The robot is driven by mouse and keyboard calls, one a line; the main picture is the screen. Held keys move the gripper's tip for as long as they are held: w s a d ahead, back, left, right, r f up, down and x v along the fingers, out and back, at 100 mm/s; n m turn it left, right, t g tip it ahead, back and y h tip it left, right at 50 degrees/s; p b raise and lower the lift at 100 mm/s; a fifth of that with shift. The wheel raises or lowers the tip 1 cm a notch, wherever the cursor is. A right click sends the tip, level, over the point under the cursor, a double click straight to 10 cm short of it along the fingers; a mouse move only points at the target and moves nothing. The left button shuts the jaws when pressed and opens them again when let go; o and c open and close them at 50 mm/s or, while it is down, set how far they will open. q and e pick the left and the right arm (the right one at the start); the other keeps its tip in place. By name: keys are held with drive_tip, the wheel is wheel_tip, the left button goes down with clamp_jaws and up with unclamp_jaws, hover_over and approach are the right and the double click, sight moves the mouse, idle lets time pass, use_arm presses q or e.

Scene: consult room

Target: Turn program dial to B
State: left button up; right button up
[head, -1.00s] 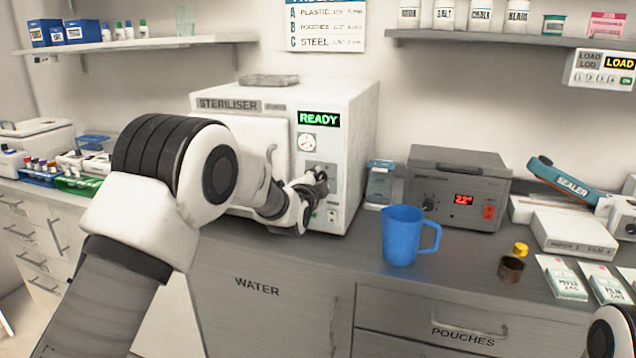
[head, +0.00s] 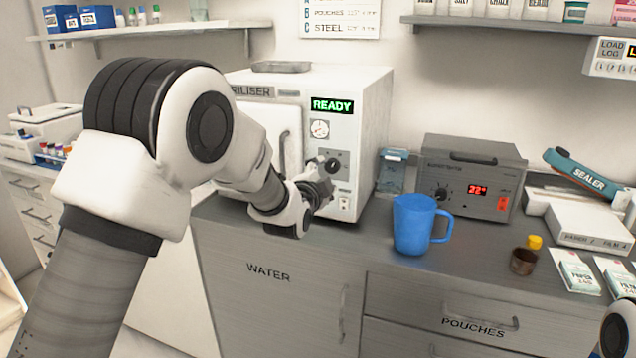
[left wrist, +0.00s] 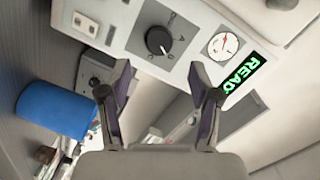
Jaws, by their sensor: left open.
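The program dial (head: 333,166) is a black round knob on the grey panel at the front right of the white steriliser (head: 362,125). In the left wrist view the dial (left wrist: 159,40) sits beyond the fingertips, with a light pointer mark and small letters around it. Which letter the mark points at is too small to tell. My left gripper (left wrist: 161,78) is open, its two fingers apart with nothing between them. In the head view the left gripper (head: 322,186) is just in front of and below the dial. My right gripper is out of view.
The steriliser's green READY display (head: 332,105) and round gauge (head: 320,129) are above the dial. A blue jug (head: 412,226) stands on the counter to the right, before a grey device with red digits (head: 470,175).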

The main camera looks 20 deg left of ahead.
use_arm(q)
drive_tip(key=s, duration=0.5)
drive_tip(key=shift+s+r, duration=0.25)
drive_tip(key=s+a+f+g+p, duration=0.1)
drive_tip(key=s+f+g, duration=0.1)
drive_tip(key=f, duration=0.9)
drive_tip(key=s+f+g, duration=0.3)
drive_tip(key=f, duration=0.8)
drive_tip(key=s+a+f+n+g, duration=0.1)
drive_tip(key=s+f+n+g, duration=0.15)
drive_tip(key=s+f, duration=0.8)
drive_tip(key=s+f+n+g, duration=0.3)
drive_tip(key=s, duration=0.6)
drive_tip(key=s+f+n+g+p, duration=0.1)
drive_tip(key=s+f+n+g, duration=0.2)
drive_tip(key=s, duration=0.7)
drive_tip(key=s+f+n+g, duration=0.3)
drive_tip(key=s+f+n, duration=0.1)
drive_tip(key=s, duration=0.5)
drive_tip(key=shift+s+f+n, duration=0.2)
drive_tip(key=shift+f+n, duration=0.15)
drive_tip(key=shift+f, duration=0.3)
